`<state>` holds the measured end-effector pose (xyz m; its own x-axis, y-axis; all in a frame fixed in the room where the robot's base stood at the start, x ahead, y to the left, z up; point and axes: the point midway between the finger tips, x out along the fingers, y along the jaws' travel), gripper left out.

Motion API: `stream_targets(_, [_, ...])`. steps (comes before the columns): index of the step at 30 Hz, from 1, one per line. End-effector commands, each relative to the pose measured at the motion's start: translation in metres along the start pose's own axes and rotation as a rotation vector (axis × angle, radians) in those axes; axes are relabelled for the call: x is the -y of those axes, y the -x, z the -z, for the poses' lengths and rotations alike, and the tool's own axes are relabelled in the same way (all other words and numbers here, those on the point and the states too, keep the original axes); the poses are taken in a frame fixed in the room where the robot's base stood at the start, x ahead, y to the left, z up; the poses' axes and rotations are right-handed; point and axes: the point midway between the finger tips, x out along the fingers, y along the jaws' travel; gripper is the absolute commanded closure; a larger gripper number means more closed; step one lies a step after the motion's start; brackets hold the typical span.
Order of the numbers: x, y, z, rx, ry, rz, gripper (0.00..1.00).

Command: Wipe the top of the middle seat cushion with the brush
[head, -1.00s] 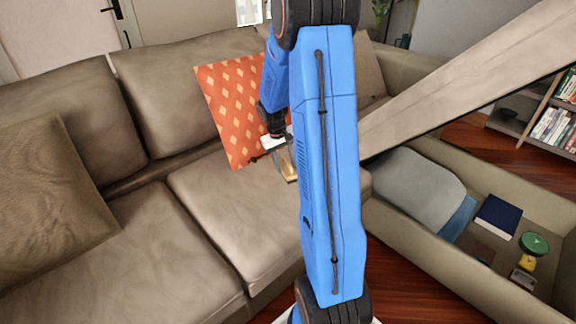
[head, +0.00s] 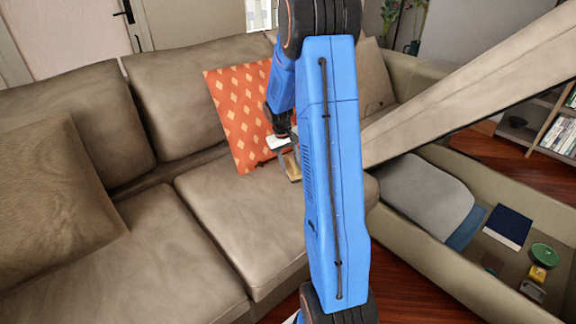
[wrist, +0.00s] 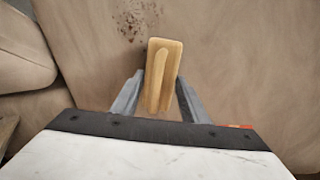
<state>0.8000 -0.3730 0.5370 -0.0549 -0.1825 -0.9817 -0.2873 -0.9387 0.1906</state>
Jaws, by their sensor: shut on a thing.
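The brush shows in the wrist view as a pale wooden block with a raised grip (wrist: 160,75). My gripper (wrist: 156,98) is shut on it, one finger on each side. In the head view the brush (head: 292,166) is low over the middle seat cushion (head: 235,215), near the orange patterned pillow; I cannot tell whether it touches the cushion. My gripper (head: 284,148) is partly hidden by my blue arm there. In the wrist view, dark reddish-brown specks (wrist: 138,20) lie on the tan cushion (wrist: 235,70) just beyond the brush, to its upper left.
An orange diamond-patterned pillow (head: 238,110) leans on the backrest beside my gripper. A brown pillow (head: 50,200) lies at the left. At the right, a raised lid (head: 460,85) stands above an open storage box (head: 420,255) holding a grey pillow (head: 425,190), a blue book (head: 508,226) and small items.

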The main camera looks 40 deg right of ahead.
Motion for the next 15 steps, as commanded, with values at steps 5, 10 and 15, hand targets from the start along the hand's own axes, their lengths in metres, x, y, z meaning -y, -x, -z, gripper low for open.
stream_targets(5, [-0.003, -0.001, -0.002, 0.001, 0.0, 0.0, 0.89])
stream_targets(10, [-0.006, -0.001, -0.011, 0.002, 0.0, 0.0, 0.89])
stream_targets(15, [-0.01, 0.0, -0.023, 0.002, 0.0, 0.0, 0.89])
